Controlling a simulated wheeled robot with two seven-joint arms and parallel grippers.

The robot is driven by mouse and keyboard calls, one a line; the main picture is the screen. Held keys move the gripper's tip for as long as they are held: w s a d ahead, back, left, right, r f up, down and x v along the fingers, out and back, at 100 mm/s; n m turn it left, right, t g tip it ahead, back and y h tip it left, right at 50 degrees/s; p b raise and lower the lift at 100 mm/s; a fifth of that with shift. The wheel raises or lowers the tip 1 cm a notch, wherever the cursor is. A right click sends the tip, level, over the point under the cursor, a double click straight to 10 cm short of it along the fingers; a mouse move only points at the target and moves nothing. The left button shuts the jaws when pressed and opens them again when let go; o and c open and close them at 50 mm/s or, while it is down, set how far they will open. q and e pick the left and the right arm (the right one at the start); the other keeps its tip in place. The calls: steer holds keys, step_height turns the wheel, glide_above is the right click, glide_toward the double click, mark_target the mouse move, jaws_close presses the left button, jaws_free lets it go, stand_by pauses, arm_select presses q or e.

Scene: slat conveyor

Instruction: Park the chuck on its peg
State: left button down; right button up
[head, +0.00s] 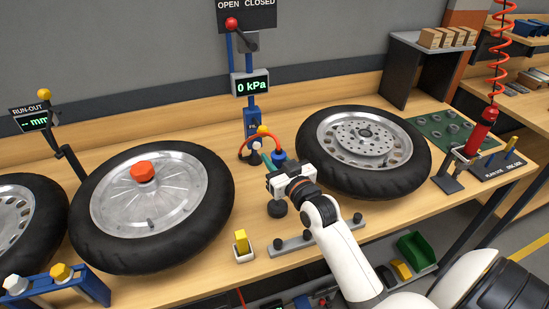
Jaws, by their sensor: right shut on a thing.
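My right gripper (283,184) reaches in from the lower right and is shut at the middle of the bench. The chuck is in its jaws, largely covered by them; a blue part (279,156) with the red hose (272,138) running to it shows just behind the gripper. A black round piece (277,208) shows just below the gripper; I cannot tell whether it belongs to the chuck. A small stand with a yellow ball top (262,129) is just behind, by the blue gauge post (251,122); I cannot tell whether it is the peg. My left gripper is out of view.
A wheel with a red hub knob (143,171) lies left, another wheel (362,143) lies close right of the gripper. The gauge (250,84) reads 0 kPa. A yellow piece in a small holder (242,242) and a grey bar (300,241) are near the front edge.

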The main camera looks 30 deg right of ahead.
steer(key=shift+f+b, duration=2.05)
steer(key=shift+f, duration=1.1)
steer(key=shift+f+b, duration=0.5)
steer(key=shift+f, duration=0.3)
steer(key=o, duration=1.1)
step_height(320, 180, up, 11)
steer(key=p, duration=1.1)
